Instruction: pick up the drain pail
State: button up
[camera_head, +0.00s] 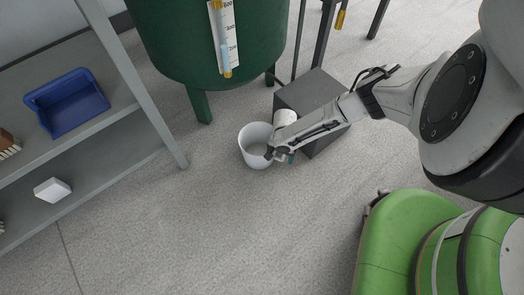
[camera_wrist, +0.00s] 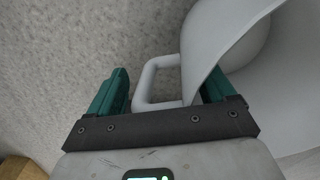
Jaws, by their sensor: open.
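The drain pail (camera_head: 252,137) is a white, open-topped bucket standing upright on the floor in the head view. My gripper (camera_head: 272,153) is at its right side, close to the rim, and hides part of that side. In the wrist view the pail (camera_wrist: 218,38) fills the upper right, with a white loop handle (camera_wrist: 146,82) on its side. My gripper (camera_wrist: 163,85) is open there, its two green fingers on either side of the handle. The right finger is close against the pail wall; I cannot tell whether it touches.
A dark grey box (camera_head: 317,88) stands just behind my forearm. A green tank (camera_head: 180,45) on legs stands behind the pail. A grey shelf (camera_head: 125,150) at the left holds a blue bin (camera_head: 68,104) and a white box (camera_head: 52,190). The floor in front is clear.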

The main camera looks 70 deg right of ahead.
jog(key=c, duration=1.3)
